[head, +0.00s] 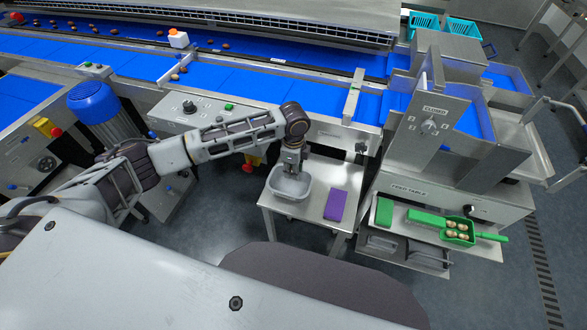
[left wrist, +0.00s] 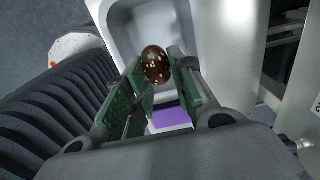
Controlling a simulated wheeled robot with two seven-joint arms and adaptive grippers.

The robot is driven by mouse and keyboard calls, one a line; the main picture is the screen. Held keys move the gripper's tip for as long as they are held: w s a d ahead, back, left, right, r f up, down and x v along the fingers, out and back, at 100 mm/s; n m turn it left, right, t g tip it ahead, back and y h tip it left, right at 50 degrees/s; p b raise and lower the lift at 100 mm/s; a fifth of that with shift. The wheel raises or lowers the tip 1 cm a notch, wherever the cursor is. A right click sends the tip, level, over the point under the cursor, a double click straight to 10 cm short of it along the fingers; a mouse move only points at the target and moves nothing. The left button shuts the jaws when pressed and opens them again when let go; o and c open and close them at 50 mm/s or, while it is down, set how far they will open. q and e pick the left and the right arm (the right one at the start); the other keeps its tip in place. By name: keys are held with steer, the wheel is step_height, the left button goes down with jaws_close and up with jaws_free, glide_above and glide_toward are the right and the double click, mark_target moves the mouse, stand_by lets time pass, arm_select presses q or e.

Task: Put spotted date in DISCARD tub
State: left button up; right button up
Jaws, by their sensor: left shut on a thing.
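The spotted date (left wrist: 156,63) is dark brown with pale flecks. In the left wrist view it sits between the green-padded fingertips of my left gripper (left wrist: 158,75), which is shut on it. In the head view my left gripper (head: 290,168) points down over a grey tub (head: 279,192) on a small steel table; the date is hidden there. The tub's pale wall (left wrist: 120,25) shows behind the date in the left wrist view. No label is readable on the tub. My right gripper is not in view.
A purple pad (head: 336,204) lies right of the tub on the steel table (head: 312,221). A green scoop (head: 456,238) holding several pale round things rests on the feed table at right. Blue conveyor belts (head: 230,78) with scattered dates run behind.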

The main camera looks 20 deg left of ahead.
arm_select(q)
steer(key=b, duration=0.1)
glide_above(293, 190)
steer(key=shift+w+f, duration=0.1)
steer(key=shift+f, duration=2.4)
steer(key=shift+f+b, duration=0.9)
steer(key=shift+f, duration=1.65)
stand_by(2.8)
